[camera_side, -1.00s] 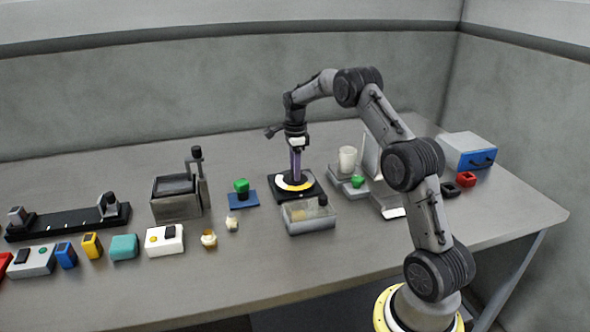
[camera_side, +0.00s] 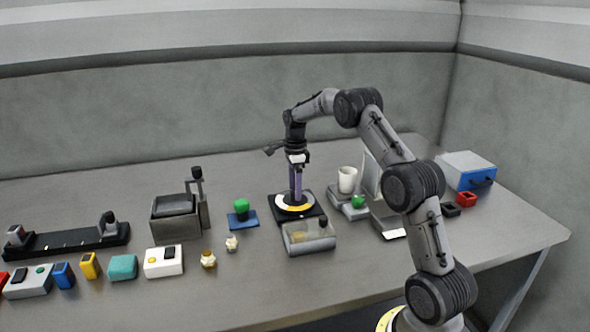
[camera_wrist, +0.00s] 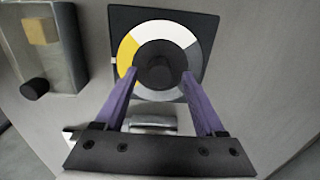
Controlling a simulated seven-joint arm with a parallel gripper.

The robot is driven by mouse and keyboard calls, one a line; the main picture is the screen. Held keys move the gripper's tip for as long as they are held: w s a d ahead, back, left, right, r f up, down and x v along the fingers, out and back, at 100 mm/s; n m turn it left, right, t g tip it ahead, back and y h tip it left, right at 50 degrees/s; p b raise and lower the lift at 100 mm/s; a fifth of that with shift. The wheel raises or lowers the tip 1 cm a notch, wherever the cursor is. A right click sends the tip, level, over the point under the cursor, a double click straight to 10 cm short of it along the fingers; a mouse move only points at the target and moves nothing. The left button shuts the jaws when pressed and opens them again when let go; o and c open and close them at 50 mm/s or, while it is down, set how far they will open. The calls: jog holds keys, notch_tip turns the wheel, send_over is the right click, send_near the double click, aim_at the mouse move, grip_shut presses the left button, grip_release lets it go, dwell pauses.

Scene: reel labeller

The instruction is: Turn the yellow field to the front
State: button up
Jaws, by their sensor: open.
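A round dial (camera_side: 307,208) lies flat on a black square base (camera_side: 317,217). In the wrist view the dial (camera_wrist: 197,58) has a yellow field (camera_wrist: 127,54) at the left, a white field (camera_wrist: 153,34) at the upper left and grey fields around the rest. A dark round knob (camera_wrist: 157,69) stands at its centre. A small white mark (camera_wrist: 114,60) sits on the base's left edge, beside the yellow field. My gripper (camera_wrist: 158,78) is open, pointing down, with its purple fingers on either side of the knob. I cannot tell whether they touch it.
A clear-lidded box (camera_side: 310,237) stands close in front of the base. A green button on a blue plate (camera_side: 243,220) is to the left. A white cup (camera_side: 347,179) and another green button (camera_side: 358,201) are to the right. Open table lies behind the dial.

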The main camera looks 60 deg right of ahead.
aim_at(288, 202)
notch_tip(288, 202, up, 13)
dwell(0.3)
jog(key=shift+a, duration=0.1)
jog(key=a+r+n+t, duration=0.2)
jog(key=a+r, duration=0.7)
jog(key=r, duration=0.1)
jog(key=s+a+r+n+t+h, duration=0.1)
jog(key=s+a+r+n, duration=0.1)
jog(key=s+a+r, duration=0.3)
jog(key=s+a+r+n, duration=0.2)
jog(key=s+a+n, duration=0.15)
jog(key=a, duration=0.35)
jog(key=s+a+f+n+t, duration=0.25)
jog(key=s+a+n, duration=0.5)
jog(key=s, duration=0.45)
jog(key=s+a+f+n+y, duration=0.1)
jog(key=s+a+f+n, duration=0.1)
jog(key=s+f+n, duration=0.6)
jog(key=shift+f+n, duration=1.9)
jog(key=shift+n, duration=0.1)
